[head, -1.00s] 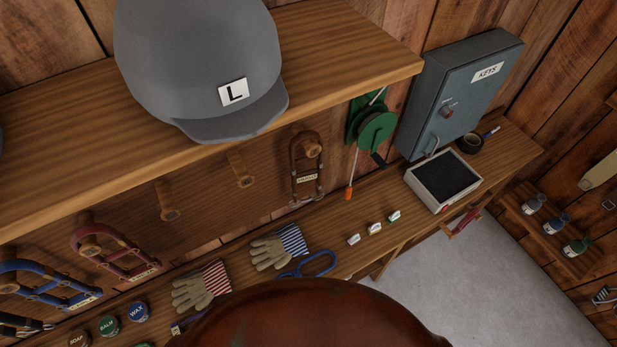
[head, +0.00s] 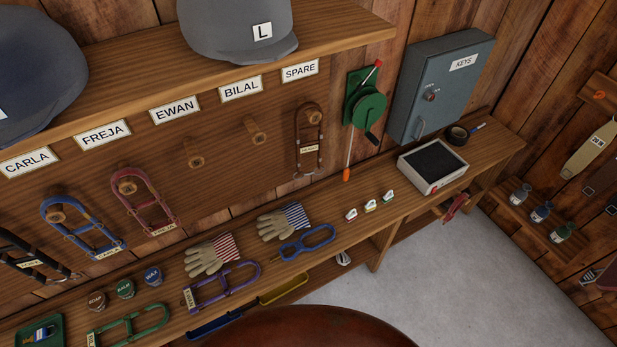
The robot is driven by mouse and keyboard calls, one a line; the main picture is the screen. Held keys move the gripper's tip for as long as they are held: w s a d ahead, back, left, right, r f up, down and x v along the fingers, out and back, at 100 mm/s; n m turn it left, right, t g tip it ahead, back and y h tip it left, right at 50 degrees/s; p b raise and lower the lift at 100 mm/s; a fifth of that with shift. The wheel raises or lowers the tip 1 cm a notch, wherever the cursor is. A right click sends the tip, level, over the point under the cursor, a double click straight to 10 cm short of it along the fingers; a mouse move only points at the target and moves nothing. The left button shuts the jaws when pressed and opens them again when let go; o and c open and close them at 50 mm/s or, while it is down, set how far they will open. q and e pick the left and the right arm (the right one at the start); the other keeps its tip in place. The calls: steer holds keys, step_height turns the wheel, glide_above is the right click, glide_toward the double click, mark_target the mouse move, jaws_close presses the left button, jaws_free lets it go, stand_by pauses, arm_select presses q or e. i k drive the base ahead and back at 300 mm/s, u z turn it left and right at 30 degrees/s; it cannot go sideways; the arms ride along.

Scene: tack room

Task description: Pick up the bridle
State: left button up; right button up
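Several bridle-like strap loops are in the head view. A brown one (head: 297,150) hangs on the peg below the SPARE sign. A red one (head: 138,206) , a blue one (head: 76,232) and a black one (head: 30,262) hang on the rack further left. A purple one (head: 222,291) and a green one (head: 130,328) lie on the bench. A smaller blue loop (head: 308,242) lies beside the gloves; I cannot tell what it is. Two pegs (head: 194,155) between the red and brown ones are bare. Neither of my grippers is in view.
The bench (head: 345,232) also holds gloves (head: 210,258), tins (head: 125,290), small labelled blocks (head: 370,206) and a dark-topped box (head: 433,165). A key cabinet (head: 440,90) and green reel (head: 365,105) are behind. A rounded red-brown surface (head: 310,328) blocks the bottom middle. Floor (head: 440,260) at right is clear.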

mark_target(307, 147)
steer(key=k, duration=0.3)
steer(key=z, duration=1.85)
steer(key=i, duration=2.75)
steer(key=u, duration=3.55)
steer(key=i, duration=0.55)
steer(key=z, duration=0.05)
